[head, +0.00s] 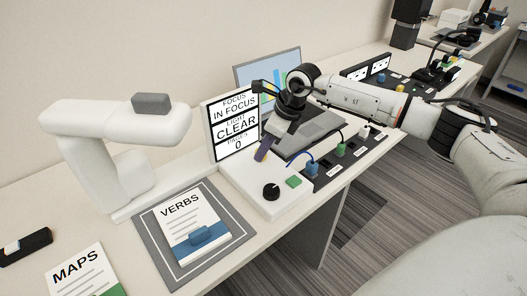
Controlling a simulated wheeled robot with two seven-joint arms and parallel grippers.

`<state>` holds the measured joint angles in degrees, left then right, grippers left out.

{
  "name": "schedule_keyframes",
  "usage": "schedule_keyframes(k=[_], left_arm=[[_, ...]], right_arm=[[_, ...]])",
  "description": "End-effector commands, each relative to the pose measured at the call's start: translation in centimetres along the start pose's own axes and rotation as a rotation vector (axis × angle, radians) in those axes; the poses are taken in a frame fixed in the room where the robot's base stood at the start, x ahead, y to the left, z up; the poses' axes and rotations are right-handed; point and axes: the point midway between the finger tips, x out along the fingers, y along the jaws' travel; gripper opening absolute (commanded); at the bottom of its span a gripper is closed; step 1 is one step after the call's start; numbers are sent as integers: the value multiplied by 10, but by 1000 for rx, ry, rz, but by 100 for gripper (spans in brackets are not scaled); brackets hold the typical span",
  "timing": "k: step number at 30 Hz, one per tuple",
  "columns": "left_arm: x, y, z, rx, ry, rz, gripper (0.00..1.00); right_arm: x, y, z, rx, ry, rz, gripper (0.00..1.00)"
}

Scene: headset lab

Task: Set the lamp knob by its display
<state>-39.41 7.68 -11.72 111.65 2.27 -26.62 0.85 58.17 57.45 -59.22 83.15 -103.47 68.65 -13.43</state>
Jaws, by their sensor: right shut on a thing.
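The display (235,124) stands upright behind a white control panel (249,197) and reads "FOCUS IN FOCUS", "LIGHT CLEAR" and "PAGES 0". My right gripper (263,154) reaches down over the back of the panel, just right of the display. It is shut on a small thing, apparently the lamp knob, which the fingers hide. A black knob (271,192) with a light mark sits nearer the panel's front, apart from the gripper. A green button (294,181) is beside it. My left gripper is not in view.
A white overhead scanner arm (115,125) stands at left, over a grey mat (164,254) with the VERBS booklet (190,221). The MAPS booklet (86,272) lies front left. A dark strip with coloured plugs (327,167) runs right of the panel. A screen (254,68) stands behind.

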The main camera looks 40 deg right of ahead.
Motion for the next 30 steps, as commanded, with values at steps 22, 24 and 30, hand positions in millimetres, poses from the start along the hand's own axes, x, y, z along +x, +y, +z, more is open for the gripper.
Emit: schedule_keyframes(k=[22, 24, 30], left_arm=[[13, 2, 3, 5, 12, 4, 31], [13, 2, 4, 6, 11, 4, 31], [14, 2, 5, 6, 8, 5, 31]], right_arm=[[0, -6, 1, -495, -19, 202, 3], [0, -7, 2, -515, -20, 209, 3], [0, -7, 2, -542, -20, 220, 3]])
